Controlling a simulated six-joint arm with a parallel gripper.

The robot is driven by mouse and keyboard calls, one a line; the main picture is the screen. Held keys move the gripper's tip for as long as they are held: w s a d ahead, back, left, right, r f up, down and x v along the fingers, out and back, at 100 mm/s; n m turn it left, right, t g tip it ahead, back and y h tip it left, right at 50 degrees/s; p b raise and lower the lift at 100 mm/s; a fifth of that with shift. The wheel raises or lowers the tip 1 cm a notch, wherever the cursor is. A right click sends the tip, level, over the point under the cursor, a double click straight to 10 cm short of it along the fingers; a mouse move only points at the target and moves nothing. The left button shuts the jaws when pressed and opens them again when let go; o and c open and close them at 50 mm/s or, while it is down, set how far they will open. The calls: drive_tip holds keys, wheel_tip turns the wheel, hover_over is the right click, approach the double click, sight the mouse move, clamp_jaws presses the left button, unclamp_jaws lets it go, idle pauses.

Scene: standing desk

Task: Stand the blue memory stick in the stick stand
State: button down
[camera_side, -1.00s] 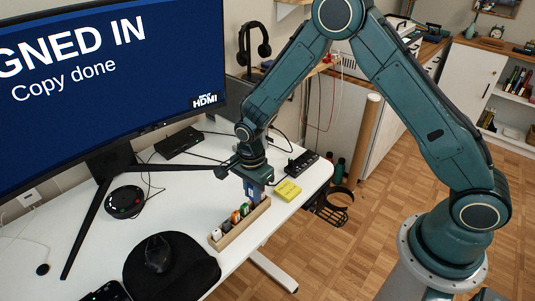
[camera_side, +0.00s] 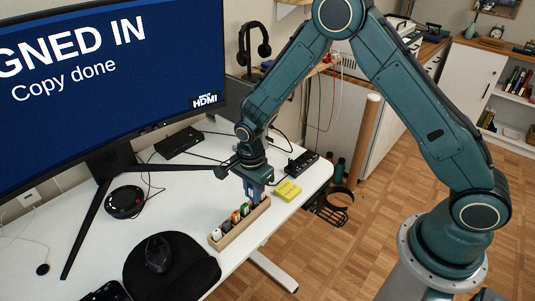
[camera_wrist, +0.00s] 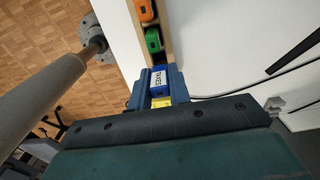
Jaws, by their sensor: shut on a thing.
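The blue memory stick (camera_wrist: 159,80), with a white label, is between the fingers of my gripper (camera_wrist: 160,88) in the wrist view. In the side view my gripper (camera_side: 252,187) points down over the far end of the wooden stick stand (camera_side: 233,233). My gripper is shut on the blue stick. The stick is upright at the end slot, in line with the row; whether its foot is seated is hidden. An orange stick (camera_side: 235,217), a green stick (camera_side: 244,209) and white and dark sticks stand in the other slots. The green stick (camera_wrist: 153,40) is nearest the blue one.
A yellow sticky pad (camera_side: 287,190) lies right of my gripper, with a dark device (camera_side: 302,162) behind it. A mouse (camera_side: 158,253) on a dark mat (camera_side: 185,270) is at the front. The monitor (camera_side: 100,75) and its leg stand left.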

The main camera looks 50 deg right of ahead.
drive_tip(key=shift+f, duration=1.3)
idle(0.5)
drive_tip(key=shift+r, duration=0.5)
drive_tip(key=shift+r, duration=0.35)
drive_tip(key=shift+r, duration=0.1)
drive_tip(key=shift+f, duration=0.95)
idle(1.7)
drive_tip(key=c, duration=1.2)
unclamp_jaws()
drive_tip(key=shift+c, duration=0.2)
drive_tip(key=shift+r, duration=0.15)
wheel_tip(320, 180, up, 14)
drive_tip(key=shift+f, duration=0.25)
